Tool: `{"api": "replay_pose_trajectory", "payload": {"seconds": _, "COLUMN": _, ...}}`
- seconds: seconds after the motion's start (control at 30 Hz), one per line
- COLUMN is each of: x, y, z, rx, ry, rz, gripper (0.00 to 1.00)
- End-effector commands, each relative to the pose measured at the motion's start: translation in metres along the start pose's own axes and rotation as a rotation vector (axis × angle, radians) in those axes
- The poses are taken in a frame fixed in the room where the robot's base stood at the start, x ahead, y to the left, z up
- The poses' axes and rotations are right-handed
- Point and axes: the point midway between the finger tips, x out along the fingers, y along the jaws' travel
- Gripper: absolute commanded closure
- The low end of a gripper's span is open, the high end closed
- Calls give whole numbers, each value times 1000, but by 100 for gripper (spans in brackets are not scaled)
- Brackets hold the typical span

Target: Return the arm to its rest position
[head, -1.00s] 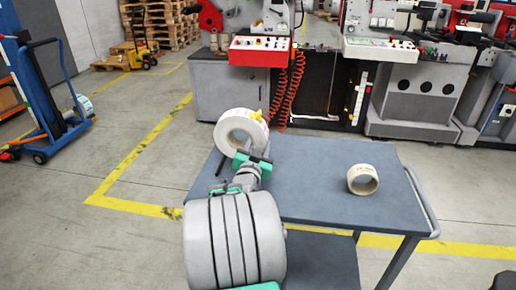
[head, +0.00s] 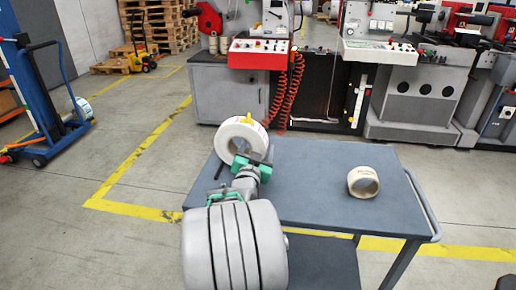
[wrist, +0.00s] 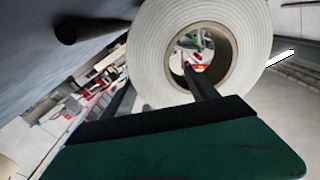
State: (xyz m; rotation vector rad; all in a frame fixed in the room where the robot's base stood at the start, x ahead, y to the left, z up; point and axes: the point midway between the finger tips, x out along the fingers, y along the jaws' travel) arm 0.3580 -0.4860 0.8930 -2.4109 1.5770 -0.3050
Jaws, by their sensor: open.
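My gripper (head: 246,159) is at the near side of a large white label roll (head: 228,130), over the far left corner of the grey cart. In the wrist view, the roll (wrist: 155,60) stands on edge in front of the green gripper body. One dark finger (wrist: 204,85) reaches into the roll's open core, and the other lies outside its rim, so the fingers straddle the roll's wall. The jaws are open. Contact between fingers and roll cannot be made out. My arm reaches forward from the bottom of the head view.
The cart top (head: 310,180) is mostly clear. A smaller cream roll (head: 363,183) stands on its right side. A dark peg (wrist: 66,30) shows in the wrist view. Machines with red and white control panels (head: 262,53) stand behind. A blue trolley (head: 50,110) is at left.

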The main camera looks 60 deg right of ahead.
Motion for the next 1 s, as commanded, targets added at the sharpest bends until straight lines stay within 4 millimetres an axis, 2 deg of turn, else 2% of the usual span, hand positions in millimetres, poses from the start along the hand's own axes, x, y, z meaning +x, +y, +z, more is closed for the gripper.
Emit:
{"api": "replay_pose_trajectory", "payload": {"seconds": 0.03, "x": -16, "y": 10, "z": 30, "rx": -20, "ry": -55, "rz": 13, "gripper": 32}}
{"api": "replay_pose_trajectory", "payload": {"seconds": 0.3, "x": -67, "y": 3, "z": 15, "rx": -9, "ry": -30, "rz": -1, "gripper": 32}}
{"api": "replay_pose_trajectory", "payload": {"seconds": 0.5, "x": -79, "y": 3, "z": 5, "rx": -3, "ry": -18, "rz": 2, "gripper": 32}}
{"api": "replay_pose_trajectory", "payload": {"seconds": 0.57, "x": -79, "y": -5, "z": 2, "rx": -4, "ry": -41, "rz": 1, "gripper": 32}}
{"api": "replay_pose_trajectory", "payload": {"seconds": 0.67, "x": -89, "y": -41, "z": -2, "rx": -21, "ry": -175, "rz": -11, "gripper": 32}}
{"api": "replay_pose_trajectory", "payload": {"seconds": 0.77, "x": -129, "y": -108, "z": 4, "rx": -107, "ry": -452, "rz": -84, "gripper": 32}}
{"api": "replay_pose_trajectory", "payload": {"seconds": 0.8, "x": -155, "y": -133, "z": 10, "rx": -164, "ry": -573, "rz": -133, "gripper": 32}}
{"api": "replay_pose_trajectory", "payload": {"seconds": 0.87, "x": -198, "y": -164, "z": 16, "rx": -261, "ry": -737, "rz": -220, "gripper": 32}}
{"api": "replay_pose_trajectory", "payload": {"seconds": 0.9, "x": -230, "y": -181, "z": 16, "rx": -333, "ry": -837, "rz": -285, "gripper": 32}}
{"api": "replay_pose_trajectory", "payload": {"seconds": 0.97, "x": -280, "y": -200, "z": 13, "rx": -454, "ry": -975, "rz": -394, "gripper": 32}}
{"api": "replay_pose_trajectory", "payload": {"seconds": 1.0, "x": -312, "y": -208, "z": 7, "rx": -540, "ry": -1057, "rz": -470, "gripper": 32}}
